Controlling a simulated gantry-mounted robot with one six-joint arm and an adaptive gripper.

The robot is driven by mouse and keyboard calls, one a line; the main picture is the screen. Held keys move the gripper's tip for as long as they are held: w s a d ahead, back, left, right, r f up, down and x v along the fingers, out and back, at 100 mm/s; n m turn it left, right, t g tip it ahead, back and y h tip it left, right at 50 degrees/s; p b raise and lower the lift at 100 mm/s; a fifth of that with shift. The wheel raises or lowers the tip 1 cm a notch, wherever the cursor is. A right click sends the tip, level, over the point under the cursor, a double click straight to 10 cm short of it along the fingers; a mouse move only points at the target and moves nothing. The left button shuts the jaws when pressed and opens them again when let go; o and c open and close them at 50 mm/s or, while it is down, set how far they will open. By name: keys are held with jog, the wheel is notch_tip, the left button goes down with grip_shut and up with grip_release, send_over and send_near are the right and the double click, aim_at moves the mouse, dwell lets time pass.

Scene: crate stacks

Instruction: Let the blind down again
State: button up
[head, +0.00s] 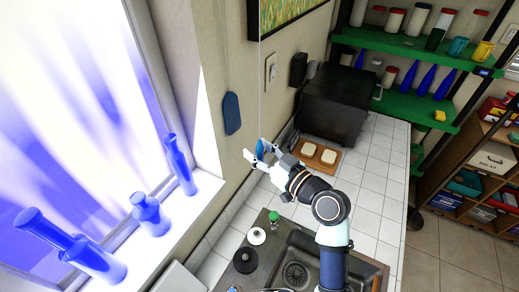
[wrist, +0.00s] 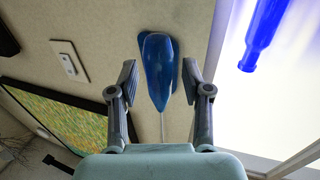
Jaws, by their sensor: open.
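A blue, drop-shaped cord pull (wrist: 157,70) hangs on a thin pale cord (head: 261,70), beside the window wall. In the head view the pull (head: 261,150) shows small between the fingers. My gripper (head: 259,153) is open, one finger on each side of the pull; the wrist view shows gaps on both sides. A flat blue wall piece (head: 232,113) is fixed to the wall left of the cord; it shows partly behind the pull in the wrist view. The window (head: 70,110) is bright, and no blind can be made out over it.
Blue bottles and vases (head: 150,214) stand on the sill at left. Below my arm are the sink (head: 318,254) and a tiled counter (head: 372,165) with a bread board (head: 309,162). A black oven (head: 338,98) and green shelves (head: 400,48) stand behind.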

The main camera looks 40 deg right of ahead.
jog(key=shift+c, duration=0.2)
grip_shut()
